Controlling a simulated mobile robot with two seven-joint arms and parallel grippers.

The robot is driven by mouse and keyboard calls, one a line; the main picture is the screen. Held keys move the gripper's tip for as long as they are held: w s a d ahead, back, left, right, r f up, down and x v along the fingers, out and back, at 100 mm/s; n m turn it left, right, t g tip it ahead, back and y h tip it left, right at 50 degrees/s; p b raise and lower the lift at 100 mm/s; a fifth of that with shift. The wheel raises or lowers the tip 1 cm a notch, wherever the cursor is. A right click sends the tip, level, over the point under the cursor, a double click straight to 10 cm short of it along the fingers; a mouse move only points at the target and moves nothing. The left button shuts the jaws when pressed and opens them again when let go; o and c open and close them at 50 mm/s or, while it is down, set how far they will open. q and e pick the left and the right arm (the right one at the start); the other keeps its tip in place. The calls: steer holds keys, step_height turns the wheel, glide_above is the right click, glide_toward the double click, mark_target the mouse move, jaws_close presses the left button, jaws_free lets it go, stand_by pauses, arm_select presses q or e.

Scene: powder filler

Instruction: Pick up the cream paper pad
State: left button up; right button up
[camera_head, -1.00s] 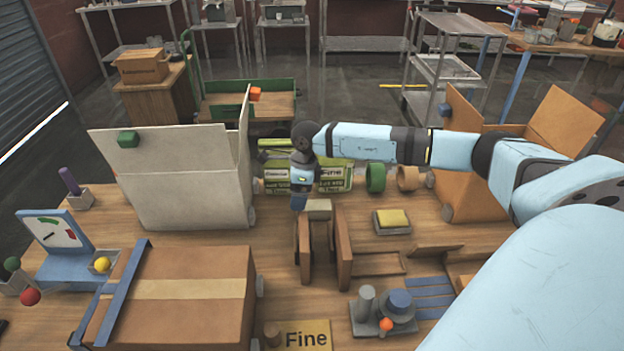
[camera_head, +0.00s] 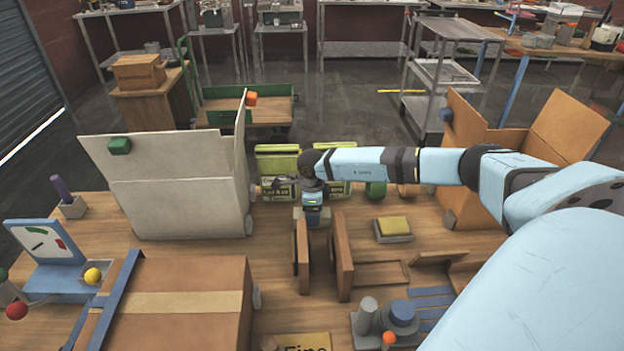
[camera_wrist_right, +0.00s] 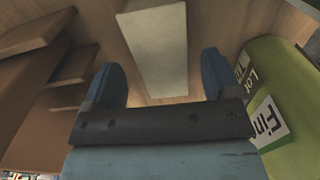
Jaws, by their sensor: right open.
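The cream paper pad (camera_wrist_right: 155,48) is a pale block with its long face toward the camera in the right wrist view. It lies beyond and between the fingers of my right gripper (camera_wrist_right: 160,78), which is open, with gaps on both sides. In the head view my right gripper (camera_head: 313,222) points down over the pad, behind two upright wooden dividers. The gripper hides most of the pad there; only pale edges show beside it. My left gripper is not in view.
Upright wooden dividers (camera_head: 343,255) stand just in front of the gripper. Green-yellow bags (camera_head: 277,165) stand behind it. A yellow block on a grey base (camera_head: 393,228) is to the right. A large white open box (camera_head: 165,190) stands left.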

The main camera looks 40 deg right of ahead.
step_height(320, 180, down, 4)
steer(key=shift+d+f, duration=0.1)
steer(key=c, duration=1)
